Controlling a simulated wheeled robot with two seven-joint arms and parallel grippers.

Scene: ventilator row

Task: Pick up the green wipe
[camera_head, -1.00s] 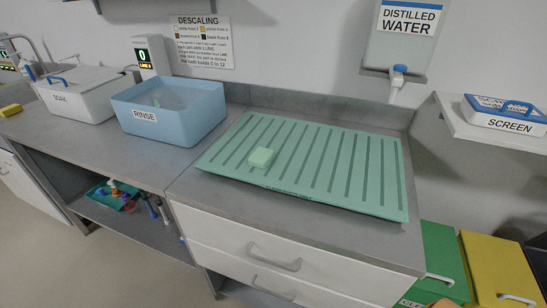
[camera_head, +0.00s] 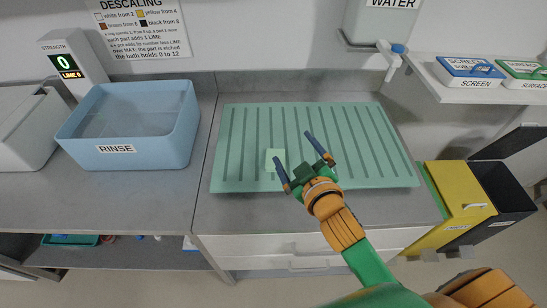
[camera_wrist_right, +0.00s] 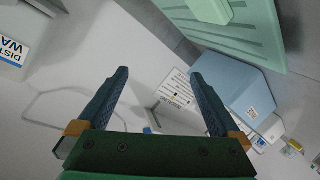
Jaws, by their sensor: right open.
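The green wipe (camera_head: 270,156) is a small pale green block lying on the ribbed green mat (camera_head: 235,182), left of the mat's middle. It also shows at the top edge of the right wrist view (camera_wrist_right: 208,10). My right gripper (camera_head: 292,148) is open and empty, reaching in from the lower right over the front of the mat. In the head view its left finger overlaps the wipe's edge; the wipe is not between the fingers in the wrist view (camera_wrist_right: 158,75). I cannot tell the gripper's height above the mat. My left gripper is not in view.
A blue RINSE basin (camera_head: 115,155) stands left of the mat. A water tap (camera_head: 391,55) sticks out from the wall behind. A shelf (camera_head: 470,95) with labelled boxes is at the right, above yellow (camera_head: 458,200) and black (camera_head: 505,195) bins. The counter between basin and mat is clear.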

